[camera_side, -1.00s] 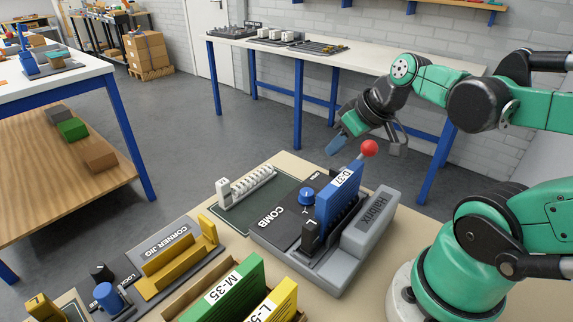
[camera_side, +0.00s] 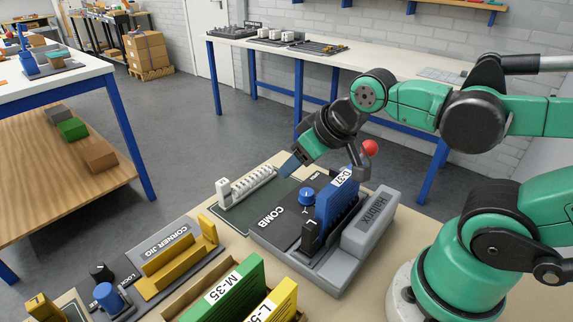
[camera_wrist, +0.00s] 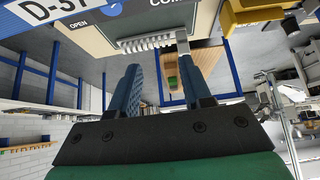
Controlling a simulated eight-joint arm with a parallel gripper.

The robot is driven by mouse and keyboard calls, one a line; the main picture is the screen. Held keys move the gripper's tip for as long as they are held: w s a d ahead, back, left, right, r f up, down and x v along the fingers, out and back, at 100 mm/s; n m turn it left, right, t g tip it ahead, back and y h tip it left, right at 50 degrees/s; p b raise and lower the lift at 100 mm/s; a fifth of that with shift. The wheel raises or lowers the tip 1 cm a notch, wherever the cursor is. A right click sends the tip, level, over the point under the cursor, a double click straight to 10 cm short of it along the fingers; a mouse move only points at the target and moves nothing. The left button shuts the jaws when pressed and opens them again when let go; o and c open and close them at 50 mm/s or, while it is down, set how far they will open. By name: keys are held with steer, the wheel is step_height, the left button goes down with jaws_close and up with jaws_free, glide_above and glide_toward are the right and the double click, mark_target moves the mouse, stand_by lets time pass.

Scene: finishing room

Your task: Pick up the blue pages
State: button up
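The blue pages (camera_side: 339,203) are a thick upright block with a white label reading D-37. They stand in the grey comb machine (camera_side: 368,228), beside its blue knob (camera_side: 306,195). In the wrist view the labelled blue pages (camera_wrist: 38,9) show in part at the top left corner. My gripper (camera_side: 291,164) is above the far left side of the machine, apart from the pages. In the wrist view my gripper (camera_wrist: 160,70) has its two blue fingers spread with nothing between them. The lower part of the pages is hidden in the machine.
A white comb spine (camera_side: 248,184) lies on a green mat left of the machine. A yellow corner jig (camera_side: 180,250), green M-35 pages (camera_side: 240,280) and yellow pages (camera_side: 284,300) stand in front. A red ball (camera_side: 370,148) rises behind the blue pages.

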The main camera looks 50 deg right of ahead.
steer(key=shift+o, duration=0.7)
step_height(320, 180, up, 5)
steer(key=n+g, duration=0.7)
steer(key=n, duration=1)
glide_above(343, 178)
steer(key=shift+w+r, duration=0.15)
steer(key=shift+w, duration=0.1)
steer(key=shift+n, duration=0.5)
step_height(343, 178, down, 4)
steer(key=shift+s+d+f, duration=0.1)
steer(key=shift+s, duration=0.05)
steer(key=shift+f, duration=3.2)
steer(key=shift+c, duration=0.2)
jaws_close()
